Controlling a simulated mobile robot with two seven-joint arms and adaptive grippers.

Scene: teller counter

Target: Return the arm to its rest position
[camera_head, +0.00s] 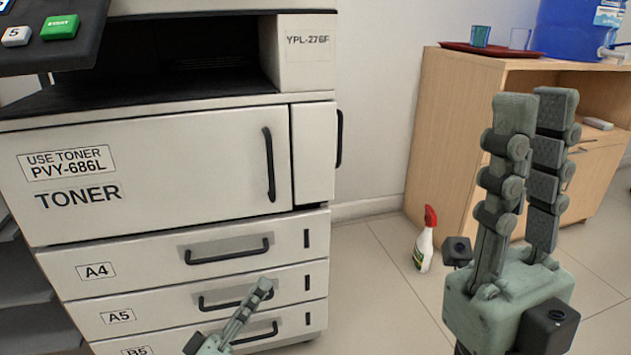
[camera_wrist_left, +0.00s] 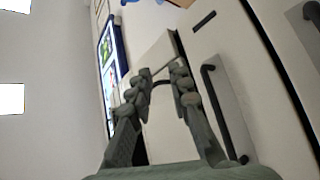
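In the head view my left gripper (camera_head: 262,290) is low in the picture, in front of the printer's lower drawers, with part of its arm cut off by the bottom edge. In the left wrist view its two fingers (camera_wrist_left: 161,70) stand apart with nothing held between them; a dark handle shows behind the gap. My right gripper (camera_head: 537,100) points up at the right of the head view. Its fingers are apart, the inner pads of the far one show, and it is empty.
A large printer (camera_head: 165,150) with labelled paper drawers (camera_head: 150,262) fills the left. A spray bottle (camera_head: 424,245) stands on the tiled floor beside a wooden cabinet (camera_head: 450,130). On the cabinet are a red tray (camera_head: 455,46) with cups and a blue water container (camera_head: 570,30).

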